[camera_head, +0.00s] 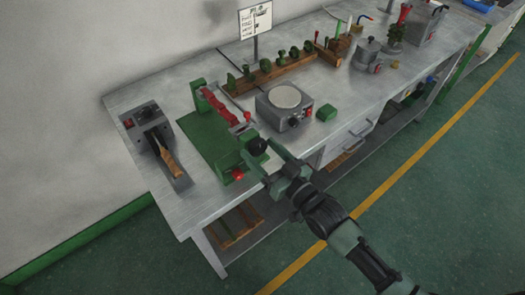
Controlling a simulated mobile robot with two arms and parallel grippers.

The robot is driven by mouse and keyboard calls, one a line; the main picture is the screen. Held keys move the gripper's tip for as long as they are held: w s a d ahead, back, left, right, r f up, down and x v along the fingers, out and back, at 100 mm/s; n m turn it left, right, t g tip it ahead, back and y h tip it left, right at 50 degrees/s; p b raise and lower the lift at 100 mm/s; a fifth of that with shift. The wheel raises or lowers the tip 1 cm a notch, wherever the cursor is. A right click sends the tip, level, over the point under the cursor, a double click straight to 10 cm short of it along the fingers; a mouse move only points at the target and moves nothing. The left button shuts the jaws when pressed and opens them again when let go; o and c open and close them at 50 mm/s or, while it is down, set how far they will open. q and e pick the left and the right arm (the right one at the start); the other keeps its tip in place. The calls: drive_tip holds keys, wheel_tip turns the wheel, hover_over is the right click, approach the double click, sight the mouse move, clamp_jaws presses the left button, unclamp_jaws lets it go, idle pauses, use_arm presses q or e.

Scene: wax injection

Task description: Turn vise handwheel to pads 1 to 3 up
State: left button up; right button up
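The green vise (207,145) stands on the bench at the left middle, with a row of red pads (214,104) along its top. A dark round knob (257,146) shows at its near right end, where the handwheel is; the rest of the wheel is hard to make out. My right gripper (258,151) reaches in from the lower right. Its two fingers are spread apart, one on each side of the dark knob. Contact with the knob cannot be told. My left gripper is not in view.
A dark grey device with a wooden handle (163,150) is at left. A wooden rack (270,74) with green pieces and a sign (255,20) are behind.

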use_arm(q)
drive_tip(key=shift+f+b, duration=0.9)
use_arm(e)
drive_tip(key=v, duration=0.7)
drive_tip(key=shift+s+d, duration=0.25)
drive_tip(key=shift+s, duration=0.05)
drive_tip(key=s+d+f+m+g+h, duration=0.1)
drive_tip(key=s+d+f+g+h, duration=0.2)
drive_tip(key=f, duration=0.8)
drive_tip(key=s+d+f+h, duration=0.15)
drive_tip(key=d+f, duration=0.45)
drive_tip(key=f, duration=0.6)
drive_tip(key=s+d+f+m+g+h, duration=0.1)
drive_tip(key=d+f+g+h, duration=0.2)
drive_tip(key=f, duration=0.8)
drive_tip(key=s+d+f+g+h, duration=0.1)
drive_tip(key=s+f+g, duration=0.1)
drive_tip(key=s+f, duration=0.4)
drive_tip(key=s+d+f+g+h, duration=0.1)
drive_tip(key=s+f, duration=0.6)
drive_tip(key=s, duration=0.8)
drive_tip(key=s+d+f+g+h, duration=0.1)
drive_tip(key=s+d+f+g, duration=0.2)
drive_tip(key=s+f, duration=0.3)
drive_tip(key=s+g, duration=0.1)
drive_tip(key=s, duration=0.3)
drive_tip(key=shift+s+d+f+m+g, duration=0.2)
drive_tip(key=shift+s+d+m+g, duration=0.1)
drive_tip(key=shift+m, duration=0.1)
